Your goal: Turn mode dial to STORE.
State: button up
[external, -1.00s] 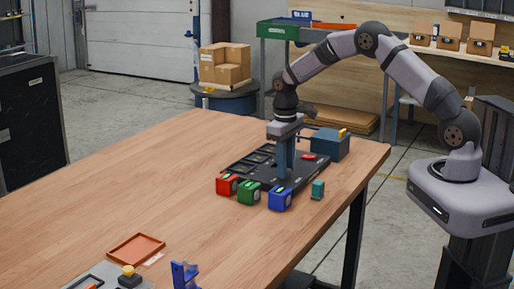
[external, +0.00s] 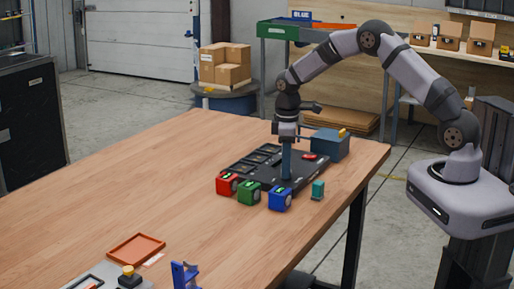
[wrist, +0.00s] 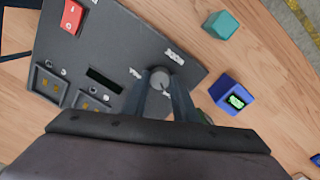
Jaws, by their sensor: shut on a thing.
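The mode dial (wrist: 160,80) is a small round grey knob on a dark grey panel (wrist: 125,45), which also shows in the external view (external: 238,170). White labels sit around the dial, one at its upper right (wrist: 175,57) and one at its left (wrist: 135,73). They are too blurred to read surely, and another by the fingers is partly hidden. My gripper (wrist: 160,88) points down with its two fingers on either side of the dial, shut on it. In the external view my gripper (external: 286,178) stands at the panel's near side and hides the dial.
Red (external: 227,184), green (external: 249,192) and blue (external: 280,198) blocks stand along the panel's near edge. A teal block (external: 318,189) stands to the right. A blue-grey box (external: 328,145) is behind the panel.

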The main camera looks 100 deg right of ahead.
jog(key=shift+d+r, duration=0.1)
jog(key=o, duration=1)
jog(key=shift+o, duration=0.2)
jog(key=shift+w+a+r+b, duration=0.15)
jog(key=shift+r+b, duration=0.45)
jog(key=shift+r, duration=1.25)
jog(key=shift+s+a+r+b, duration=0.1)
jog(key=shift+r+b, duration=0.45)
jog(key=shift+r, duration=1.25)
